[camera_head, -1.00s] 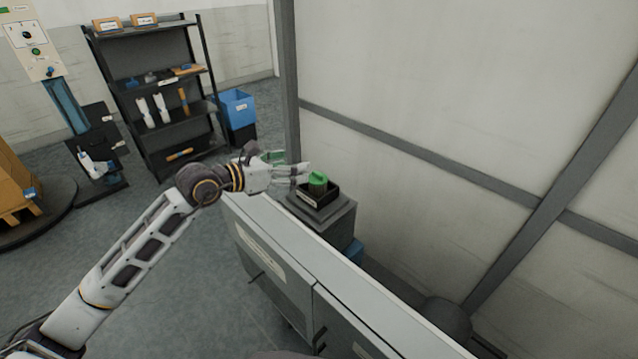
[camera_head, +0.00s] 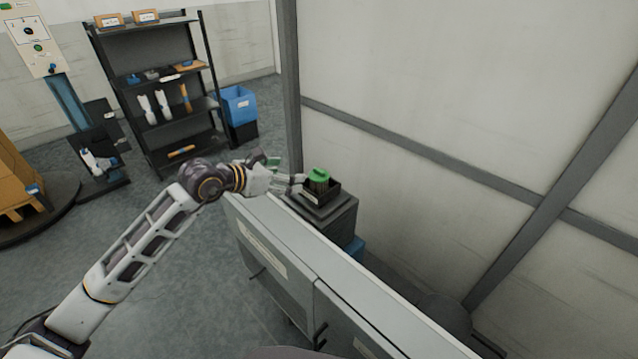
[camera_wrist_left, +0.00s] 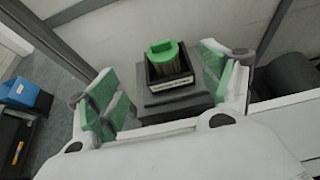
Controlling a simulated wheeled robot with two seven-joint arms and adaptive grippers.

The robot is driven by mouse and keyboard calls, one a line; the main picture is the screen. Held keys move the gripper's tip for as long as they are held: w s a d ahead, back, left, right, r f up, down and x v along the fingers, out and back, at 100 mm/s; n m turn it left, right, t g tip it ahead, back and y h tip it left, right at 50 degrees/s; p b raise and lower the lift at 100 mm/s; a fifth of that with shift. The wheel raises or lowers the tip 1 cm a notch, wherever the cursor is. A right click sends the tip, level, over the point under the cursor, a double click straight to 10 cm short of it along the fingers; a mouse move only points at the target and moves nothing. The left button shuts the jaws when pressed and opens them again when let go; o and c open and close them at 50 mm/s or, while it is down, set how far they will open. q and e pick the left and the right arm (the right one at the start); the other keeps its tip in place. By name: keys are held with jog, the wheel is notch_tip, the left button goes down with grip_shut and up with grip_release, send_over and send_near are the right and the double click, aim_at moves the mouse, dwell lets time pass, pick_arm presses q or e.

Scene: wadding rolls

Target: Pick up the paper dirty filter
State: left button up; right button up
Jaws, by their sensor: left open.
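The paper dirty filter (camera_head: 319,180) has a green cap and a pleated, greyish side. It stands upright in a small black tray (camera_head: 331,196) on a grey pedestal at the far end of the cabinet. In the left wrist view the filter (camera_wrist_left: 167,62) sits ahead, between my two open green-padded fingers, in its labelled tray (camera_wrist_left: 172,86). My left gripper (camera_head: 297,181) is open and empty, just left of the filter in the head view. It also shows in the left wrist view (camera_wrist_left: 160,88). No contact with the filter is visible. My right gripper is not in view.
A long grey cabinet (camera_head: 300,262) runs along the wall in front of the pedestal (camera_head: 335,222). A dark shelf rack (camera_head: 160,95) with several items stands at the back left. A blue bin (camera_head: 238,105) is beside it. Open floor lies on the left.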

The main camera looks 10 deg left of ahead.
aim_at(318, 171)
pick_arm(q)
jog(key=p+x, duration=0.1)
jog(key=x, duration=0.6)
jog(key=shift+w+d, duration=0.1)
jog(key=shift+w, duration=0.15)
jog(key=shift+w+d+f, duration=0.25)
jog(key=shift+w, duration=0.05)
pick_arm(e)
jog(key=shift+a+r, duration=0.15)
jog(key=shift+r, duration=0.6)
pick_arm(q)
jog(key=shift+w+d+p, duration=0.1)
jog(key=shift+w+p, duration=0.05)
jog(key=shift+p, duration=0.2)
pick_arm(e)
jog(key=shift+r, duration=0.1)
pick_arm(q)
jog(key=shift+r+p+x, duration=0.25)
jog(key=shift+p+x, duration=0.3)
jog(key=shift+x, duration=1.85)
jog(key=shift+d+f, duration=0.1)
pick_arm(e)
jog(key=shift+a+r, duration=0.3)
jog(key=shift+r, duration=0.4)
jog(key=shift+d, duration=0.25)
